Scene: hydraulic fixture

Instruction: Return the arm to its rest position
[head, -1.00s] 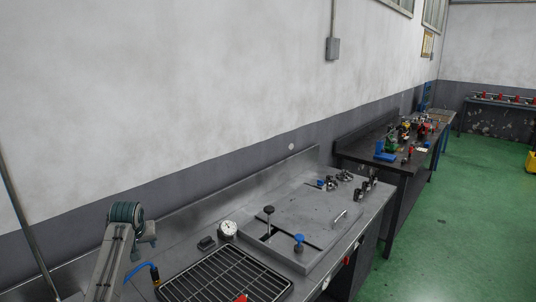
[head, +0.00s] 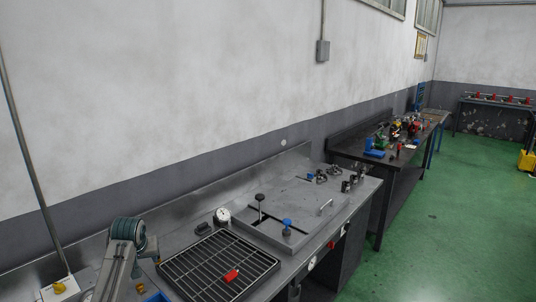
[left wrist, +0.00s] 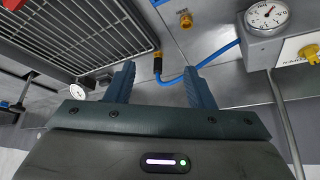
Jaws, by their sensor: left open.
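My left arm (head: 118,270) rises at the lower left of the head view, in front of the steel bench (head: 195,236). Its grey-green rounded joint shows at the top, and the gripper fingers cannot be made out there. In the left wrist view my left gripper (left wrist: 161,72) has its two blue fingers spread apart with nothing between them. Beyond the fingers are a bench surface and a blue hose (left wrist: 205,60) with a yellow fitting. My right gripper is in neither view.
A black grate (head: 190,268) with a red piece (head: 231,274) on it lies right of my arm. A round gauge (head: 222,215) stands behind it. A raised plate with blue-knobbed (head: 287,223) and black-knobbed posts is farther right. Green floor (head: 430,235) is open beyond.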

